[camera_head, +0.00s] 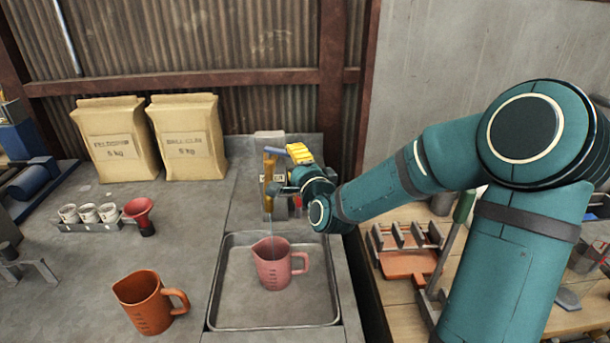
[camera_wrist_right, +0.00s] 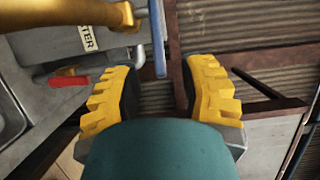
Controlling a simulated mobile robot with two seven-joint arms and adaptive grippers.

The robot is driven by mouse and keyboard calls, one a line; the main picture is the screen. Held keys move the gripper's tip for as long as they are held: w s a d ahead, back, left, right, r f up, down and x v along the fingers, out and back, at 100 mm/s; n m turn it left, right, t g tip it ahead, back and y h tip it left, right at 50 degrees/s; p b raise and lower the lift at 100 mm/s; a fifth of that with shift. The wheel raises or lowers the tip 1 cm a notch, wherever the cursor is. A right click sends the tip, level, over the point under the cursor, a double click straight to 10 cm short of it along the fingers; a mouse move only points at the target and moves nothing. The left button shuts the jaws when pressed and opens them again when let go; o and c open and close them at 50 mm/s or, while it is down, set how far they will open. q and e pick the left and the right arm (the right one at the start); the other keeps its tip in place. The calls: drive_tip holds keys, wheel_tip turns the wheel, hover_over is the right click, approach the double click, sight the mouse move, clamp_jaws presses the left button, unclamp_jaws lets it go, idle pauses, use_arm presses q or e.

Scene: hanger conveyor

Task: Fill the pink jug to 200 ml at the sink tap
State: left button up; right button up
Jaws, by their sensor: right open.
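The pink jug (camera_head: 273,268) stands upright in the sink basin (camera_head: 232,318), below the brass tap (camera_head: 268,180). A thin pale line, which looks like water, runs from the tap down to the jug. The water level inside cannot be read. My right gripper (camera_head: 300,153) is beside the tap, just right of it. In the right wrist view my right gripper (camera_wrist_right: 160,85) is open and empty, with a blue lever (camera_wrist_right: 158,40) just beyond its fingertips. The tap (camera_wrist_right: 70,17) and a red handle (camera_wrist_right: 68,80) show left of it. My left gripper is out of view.
An orange jug (camera_head: 145,303) stands on the counter left of the sink. Several white cups (camera_head: 88,213) in a rack and a red funnel (camera_head: 139,212) sit farther left. Two paper sacks (camera_head: 188,138) stand at the back. A wooden bench (camera_head: 400,290) is at the right.

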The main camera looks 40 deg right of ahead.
drive_tip(key=v, duration=0.7)
drive_tip(key=shift+s, duration=0.4)
idle(4.2)
